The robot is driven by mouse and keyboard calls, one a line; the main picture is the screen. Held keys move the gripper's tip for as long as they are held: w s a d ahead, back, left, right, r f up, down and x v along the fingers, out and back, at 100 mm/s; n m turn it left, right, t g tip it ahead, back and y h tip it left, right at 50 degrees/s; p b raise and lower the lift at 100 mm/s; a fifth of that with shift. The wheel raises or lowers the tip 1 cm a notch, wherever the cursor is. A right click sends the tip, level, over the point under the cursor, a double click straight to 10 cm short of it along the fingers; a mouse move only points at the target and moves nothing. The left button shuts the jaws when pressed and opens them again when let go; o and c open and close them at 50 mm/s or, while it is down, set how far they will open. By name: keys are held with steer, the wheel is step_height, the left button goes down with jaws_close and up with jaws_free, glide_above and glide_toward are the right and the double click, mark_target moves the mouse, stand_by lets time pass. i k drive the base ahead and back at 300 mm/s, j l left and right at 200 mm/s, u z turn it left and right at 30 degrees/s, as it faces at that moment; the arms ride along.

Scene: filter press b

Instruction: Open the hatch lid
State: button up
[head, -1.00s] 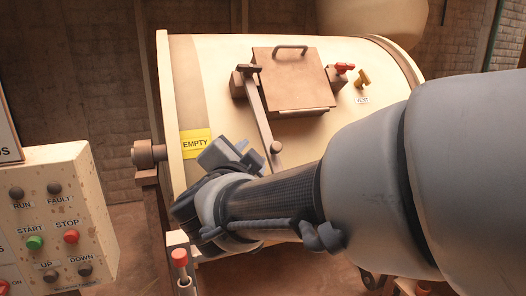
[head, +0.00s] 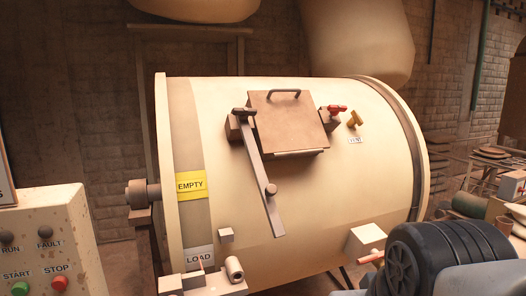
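The hatch lid (head: 287,118) is a brown square plate on the upper side of the cream drum (head: 330,205). It lies shut, with a dark bar handle (head: 284,93) along its far edge. A long brown lever arm (head: 261,180) with a round knob hangs down from a bracket at the lid's left side. A red-handled latch (head: 336,110) sits at the lid's right side. A dark, rounded part of my arm fills the lower right corner, well apart from the lid. My gripper's fingers do not show.
A control panel (head: 45,240) with START and STOP buttons stands at the lower left. A yellow vent handle (head: 354,119) is right of the lid. Small blocks and a short tube (head: 234,268) sit at the drum's lower front. Cluttered shelves stand at the right.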

mark_target(288, 123)
steer(key=i+l+u, duration=0.35)
steer(key=l, duration=0.2)
steer(key=i+l+u, duration=0.15)
steer(key=l, duration=0.15)
steer(key=i+l+u, duration=0.15)
steer(key=l, duration=0.2)
